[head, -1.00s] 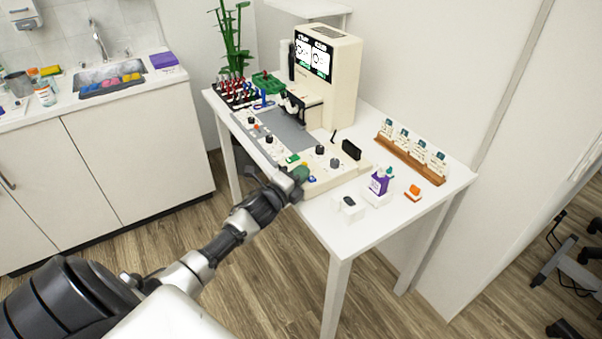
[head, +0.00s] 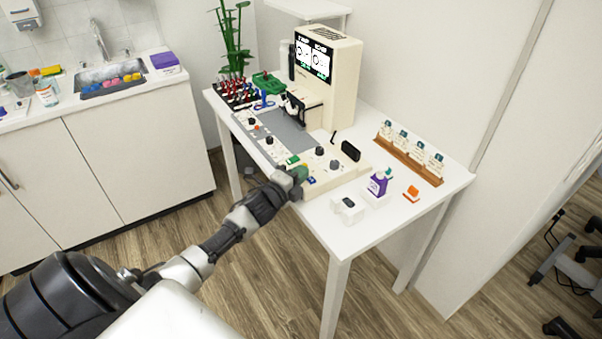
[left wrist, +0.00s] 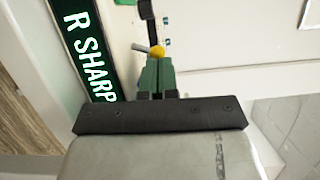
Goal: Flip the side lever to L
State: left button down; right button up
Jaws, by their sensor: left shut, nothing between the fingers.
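The cream machine (head: 330,85) with two round dials on its screen stands on the white table, its long control panel (head: 322,186) reaching toward me. In the left wrist view a small lever with a yellow ball tip and a grey rod (left wrist: 157,51) sits just beyond my fingertips. I cannot tell whether they touch it, or which side it is set to. My left gripper (head: 300,173) is shut and empty at the panel's near end. Its green fingers show in the left wrist view (left wrist: 156,78). My right gripper is out of view.
A dark strip lettered "R SHARP" (left wrist: 85,45) lies left of the fingers. On the table are a purple bottle (head: 377,184), a white box (head: 347,209), an orange item (head: 411,194) and a wooden rack (head: 410,163). Clear tabletop lies at the front right.

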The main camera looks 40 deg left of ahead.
pick_arm(q)
jog(key=shift+w+a+r+n+g+p, duration=0.1)
jog(key=shift+a+r+n+g+p, duration=0.15)
jog(key=shift+n+p, duration=0.4)
jog(key=shift+w+a+r+n+g+p, duration=0.15)
jog(key=shift+r+n+p, duration=0.25)
jog(key=shift+p, duration=0.4)
jog(key=shift+a+n+g+p, duration=0.25)
jog(key=shift+n+g+p, duration=0.15)
jog(key=shift+n+p, duration=0.65)
jog(key=shift+w+a+n+p, duration=0.1)
jog(key=shift+a+n+p, duration=0.05)
jog(key=shift+n+p, duration=0.25)
jog(key=shift+a+n+g, duration=0.15)
jog(key=shift+n+g, duration=0.15)
jog(key=shift+n, duration=0.2)
jog(key=shift+r+p, duration=0.1)
jog(key=shift+p, duration=0.25)
